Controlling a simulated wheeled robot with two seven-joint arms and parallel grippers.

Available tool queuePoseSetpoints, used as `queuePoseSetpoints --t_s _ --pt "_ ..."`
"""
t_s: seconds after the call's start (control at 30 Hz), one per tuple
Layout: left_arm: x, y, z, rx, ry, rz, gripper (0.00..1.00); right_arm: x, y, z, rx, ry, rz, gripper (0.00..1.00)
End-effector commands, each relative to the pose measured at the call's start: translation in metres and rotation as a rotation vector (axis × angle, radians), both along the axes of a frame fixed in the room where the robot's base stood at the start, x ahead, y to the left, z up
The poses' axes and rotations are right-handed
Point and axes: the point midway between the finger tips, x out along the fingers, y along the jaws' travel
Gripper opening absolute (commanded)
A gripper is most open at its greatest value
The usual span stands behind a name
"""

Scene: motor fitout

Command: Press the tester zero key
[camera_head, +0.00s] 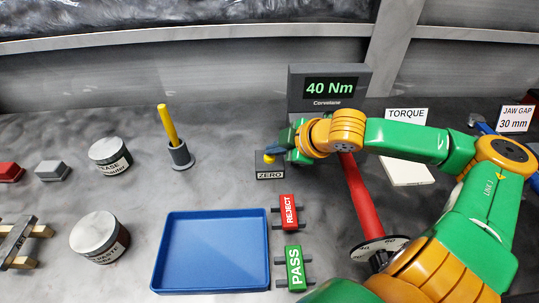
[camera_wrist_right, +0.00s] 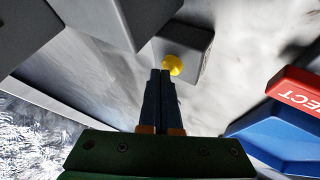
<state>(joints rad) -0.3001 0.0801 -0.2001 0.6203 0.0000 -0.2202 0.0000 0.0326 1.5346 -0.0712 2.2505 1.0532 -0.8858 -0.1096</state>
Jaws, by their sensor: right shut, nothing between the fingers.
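The zero key is a yellow round button (camera_head: 268,159) on a dark box labelled ZERO (camera_head: 270,174), in front of the tester (camera_head: 329,87), whose display reads 40 Nm. My right gripper (camera_head: 272,151) is shut and empty, its fingertips at the yellow button. In the right wrist view the shut fingers (camera_wrist_right: 160,75) reach to the edge of the yellow button (camera_wrist_right: 173,65) on its grey box (camera_wrist_right: 190,45). Whether the tips touch or press the button I cannot tell. My left gripper is not in view.
A blue tray (camera_head: 160,250) and the REJECT (camera_head: 288,212) and PASS (camera_head: 295,268) blocks lie in front. A red-handled torque wrench (camera_head: 361,195) lies under my right arm. A yellow rod stands in a grey holder (camera_head: 180,155) at the left, near two jars (camera_head: 111,154).

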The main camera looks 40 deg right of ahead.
Motion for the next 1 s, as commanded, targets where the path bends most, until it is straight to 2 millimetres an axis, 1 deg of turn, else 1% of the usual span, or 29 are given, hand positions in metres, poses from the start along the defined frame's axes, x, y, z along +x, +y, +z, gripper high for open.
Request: queuePoseSetpoints --t_s 0.43,0.7,0.83,1.0 --pt "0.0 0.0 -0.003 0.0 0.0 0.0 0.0 0.0 0.0 -0.006 0.0 0.001 0.0 0.0" --pt "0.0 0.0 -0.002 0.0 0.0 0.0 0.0 0.0 0.0 -0.006 0.0 0.001 0.0 0.0" --pt "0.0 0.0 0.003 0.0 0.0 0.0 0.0 0.0 0.0 -0.001 0.0 0.001 0.0 0.0" --pt "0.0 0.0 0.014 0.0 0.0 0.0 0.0 0.0 0.0 0.008 0.001 0.001 0.0 0.0"
